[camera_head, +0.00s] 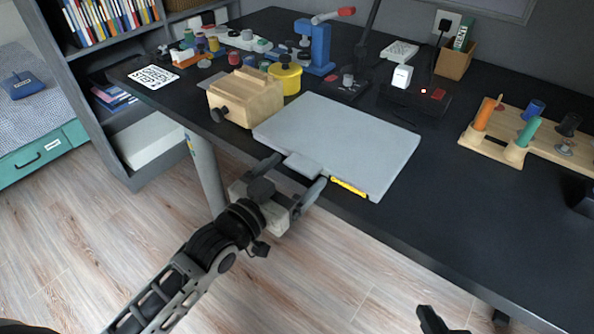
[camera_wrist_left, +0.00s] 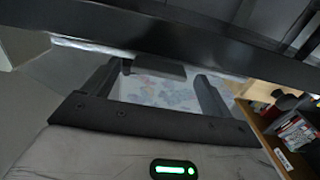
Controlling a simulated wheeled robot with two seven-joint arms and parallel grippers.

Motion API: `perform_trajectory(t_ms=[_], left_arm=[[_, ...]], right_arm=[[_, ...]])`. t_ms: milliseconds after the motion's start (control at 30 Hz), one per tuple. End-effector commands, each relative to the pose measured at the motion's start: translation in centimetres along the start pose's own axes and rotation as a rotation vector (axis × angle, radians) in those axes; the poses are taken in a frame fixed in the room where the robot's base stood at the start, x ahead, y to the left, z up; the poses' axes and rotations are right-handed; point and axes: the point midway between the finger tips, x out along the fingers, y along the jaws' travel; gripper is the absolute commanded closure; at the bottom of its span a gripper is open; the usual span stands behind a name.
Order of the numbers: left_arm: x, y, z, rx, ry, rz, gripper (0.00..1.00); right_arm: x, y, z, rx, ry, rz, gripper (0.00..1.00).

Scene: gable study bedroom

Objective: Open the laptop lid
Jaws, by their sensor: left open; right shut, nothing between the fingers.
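The laptop (camera_head: 345,140) is a closed flat grey slab near the front edge of the black desk. A grey tab (camera_head: 303,165) sticks out from its front edge. My left gripper (camera_head: 293,177) is open at that edge, with its fingers on either side of the tab. In the left wrist view the open fingers (camera_wrist_left: 155,85) point toward the dark desk edge, and a dark grey piece shows between them. I cannot tell whether either finger touches the tab. Only a small dark part of my right gripper (camera_head: 430,318) shows at the bottom, below the desk; it is shut and empty.
A wooden vise (camera_head: 245,97) stands close to the laptop's left side. A yellow tub (camera_head: 286,78) and a blue stand (camera_head: 315,45) are behind it. A yellow strip (camera_head: 349,187) lies along the laptop's front edge. A wooden peg rack (camera_head: 492,148) stands right; bare desk lies between.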

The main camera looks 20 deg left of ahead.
Motion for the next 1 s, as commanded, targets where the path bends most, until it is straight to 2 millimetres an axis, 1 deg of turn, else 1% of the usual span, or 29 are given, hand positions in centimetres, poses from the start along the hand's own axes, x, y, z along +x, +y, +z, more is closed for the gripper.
perform_trajectory(t_ms=[33,100,200,467,567,600,667,700,867,1000], left_arm=[[0.6,0.0,0.0,-0.001,0.001,0.000,0.15],[1.1,0.0,0.0,-0.001,0.001,0.001,0.15],[1.6,0.1,0.0,-0.001,-0.001,0.001,0.15],[1.6,0.1,0.0,-0.001,-0.001,0.001,0.15],[1.6,0.0,0.0,0.000,-0.001,0.000,0.40],[1.6,0.0,0.0,0.000,-0.001,0.000,0.51],[1.6,0.0,0.0,0.000,-0.001,0.000,0.67],[1.6,0.0,0.0,0.000,-0.001,0.000,0.78],[1.6,0.0,-0.3,0.000,-0.006,0.000,0.77],[1.6,0.0,-1.3,0.001,-0.030,0.000,0.77]], right_arm=[[0.1,0.0,0.2,0.000,-0.004,-0.001,1.00],[0.2,0.0,0.4,0.000,-0.009,-0.002,1.00],[0.4,0.0,0.6,0.000,-0.015,-0.003,1.00],[0.6,0.0,0.5,-0.003,-0.013,-0.005,1.00],[0.6,0.0,0.4,-0.003,-0.012,-0.006,1.00],[0.6,0.0,0.4,-0.004,-0.011,-0.006,1.00],[0.6,-0.1,0.4,-0.004,-0.010,-0.006,1.00],[0.5,-0.1,0.3,-0.004,-0.009,-0.007,1.00],[0.3,-0.1,-0.2,-0.005,-0.005,-0.006,1.00],[-0.8,-0.3,-1.8,-0.004,0.008,-0.002,1.00]])
